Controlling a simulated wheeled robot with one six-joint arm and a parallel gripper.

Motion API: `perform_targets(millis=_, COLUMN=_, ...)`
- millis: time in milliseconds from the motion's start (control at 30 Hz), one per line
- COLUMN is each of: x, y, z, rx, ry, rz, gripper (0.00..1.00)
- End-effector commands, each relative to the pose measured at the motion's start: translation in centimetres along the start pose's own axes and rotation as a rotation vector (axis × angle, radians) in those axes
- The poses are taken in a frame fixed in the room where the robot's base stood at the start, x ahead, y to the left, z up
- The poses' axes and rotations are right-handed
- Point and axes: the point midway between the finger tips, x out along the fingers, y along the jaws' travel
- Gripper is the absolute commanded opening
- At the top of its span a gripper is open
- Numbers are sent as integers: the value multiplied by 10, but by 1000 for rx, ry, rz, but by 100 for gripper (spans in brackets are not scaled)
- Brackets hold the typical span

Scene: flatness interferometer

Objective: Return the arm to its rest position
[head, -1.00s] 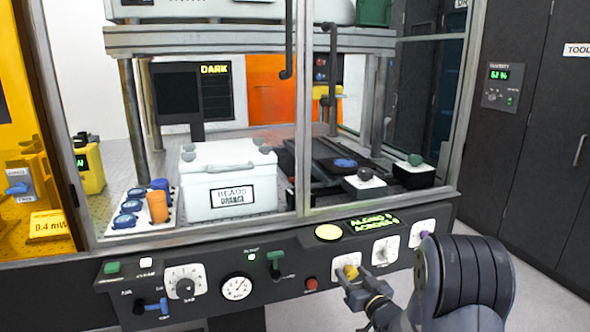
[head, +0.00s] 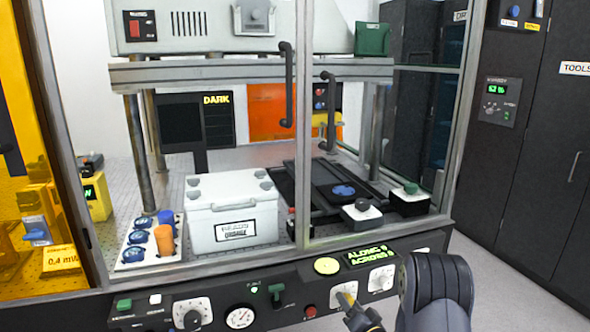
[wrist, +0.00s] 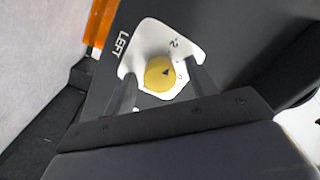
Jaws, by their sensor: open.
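My gripper (head: 347,301) is low at the right of the front control panel (head: 213,300), in front of a white dial plate. The wrist view shows the two fingers of my gripper (wrist: 160,88) apart, on either side of a yellow knob (wrist: 159,74) on a white plate marked LEFT. I cannot tell whether the fingers touch the knob. My dark arm (head: 437,290) reaches in from the lower right.
Glass doors with dark handles (head: 328,112) stand above the panel. Inside are a white box (head: 232,207) and several knobs. Another white dial (head: 381,279) is beside my gripper. Dark cabinets (head: 548,130) stand at the right, with clear floor before them.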

Motion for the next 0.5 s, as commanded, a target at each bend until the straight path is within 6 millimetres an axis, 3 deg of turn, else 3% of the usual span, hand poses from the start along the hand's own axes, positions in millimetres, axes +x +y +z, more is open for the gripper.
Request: perform_targets(millis=500, x=-21, y=0, z=0, rx=48, ry=1, rz=-2, gripper=54)
